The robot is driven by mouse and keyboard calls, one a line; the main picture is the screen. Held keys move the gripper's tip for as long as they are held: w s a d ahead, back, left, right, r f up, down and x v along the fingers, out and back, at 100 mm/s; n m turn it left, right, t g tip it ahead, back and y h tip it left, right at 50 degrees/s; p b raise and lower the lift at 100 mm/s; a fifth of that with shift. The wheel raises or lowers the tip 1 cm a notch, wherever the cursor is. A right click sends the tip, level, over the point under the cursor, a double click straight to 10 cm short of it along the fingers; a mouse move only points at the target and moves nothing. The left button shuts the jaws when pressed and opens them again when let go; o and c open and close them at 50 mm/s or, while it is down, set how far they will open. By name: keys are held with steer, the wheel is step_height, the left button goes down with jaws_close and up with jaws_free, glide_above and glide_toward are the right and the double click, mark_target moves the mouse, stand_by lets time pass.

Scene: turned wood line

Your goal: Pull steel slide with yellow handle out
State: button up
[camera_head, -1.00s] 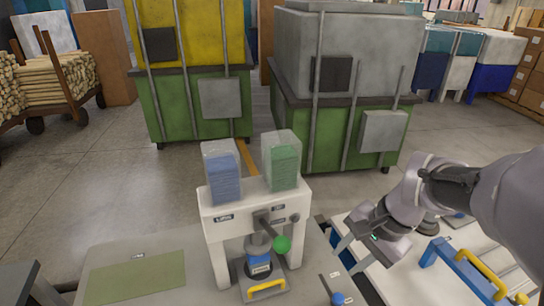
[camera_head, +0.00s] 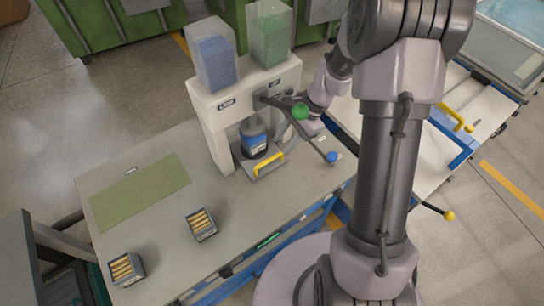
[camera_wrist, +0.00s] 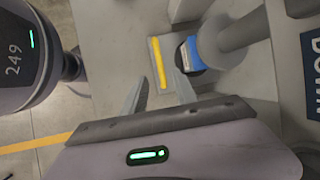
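The steel slide (camera_head: 246,165) sits under the white press (camera_head: 206,106), with its yellow handle (camera_head: 268,164) at the front. A round tin with a blue label (camera_head: 256,145) stands on the slide beneath the press column. In the wrist view the yellow handle (camera_wrist: 158,63) lies just ahead of my gripper (camera_wrist: 161,78), roughly between the two fingertips. The fingers are apart and empty; I cannot tell whether they touch the handle. In the head view my gripper's fingers are mostly hidden at the right of the press, near the lever's green knob (camera_head: 300,111).
Clear hoppers with blue (camera_head: 216,62) and green (camera_head: 270,35) stacks top the press. The grey table (camera_head: 255,215) in front is free, apart from two small boxes (camera_head: 201,224) (camera_head: 126,268) and a green mat (camera_head: 140,193).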

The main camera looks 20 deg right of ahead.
mark_target(271, 158)
steer(key=b+x, duration=0.1)
steer(key=x, duration=0.6)
steer(key=shift+d+b, duration=0.1)
steer(key=shift+b, duration=0.2)
jaws_close()
stand_by(0.9)
